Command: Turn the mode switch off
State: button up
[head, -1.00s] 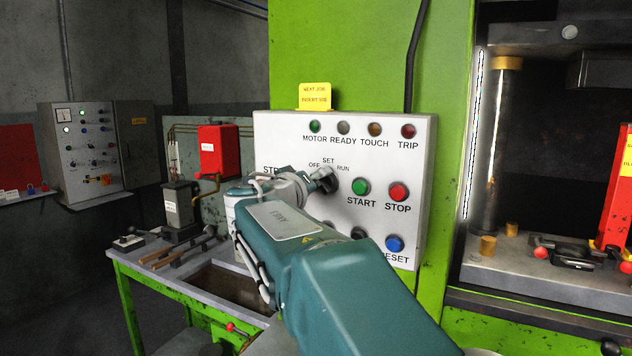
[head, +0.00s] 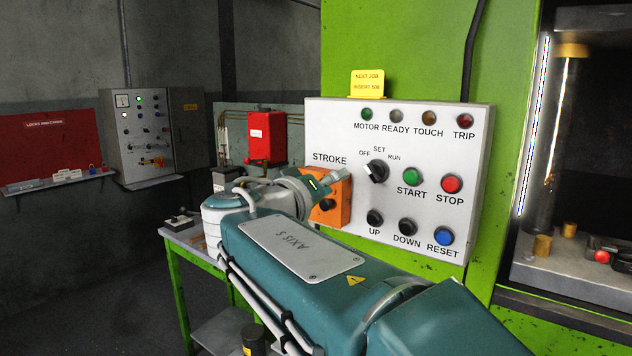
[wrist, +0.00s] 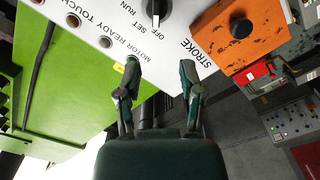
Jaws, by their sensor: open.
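The mode switch (head: 377,171) is a black knob on the white control panel, under the labels OFF, SET and RUN. It also shows at the top edge of the wrist view (wrist: 157,8), partly cut off. Its white mark there points down toward the OFF and SET side; I cannot tell exactly which label it meets. My gripper (head: 332,180) is left of the knob, in front of the orange STROKE box, and apart from the knob. In the wrist view my gripper (wrist: 160,68) has its two fingers spread with nothing between them.
Green START (head: 412,177) and red STOP (head: 452,184) buttons sit right of the knob. Black UP (head: 374,217) and DOWN (head: 408,227) buttons and blue RESET (head: 443,236) are below. The orange box (head: 338,208) projects beside the panel's left part.

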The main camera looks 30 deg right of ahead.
aim_at(368, 172)
jog(key=shift+m, duration=0.6)
jog(key=x, duration=1.2)
jog(key=shift+s+d+f, duration=0.1)
jog(key=shift+s, duration=0.25)
grip_shut()
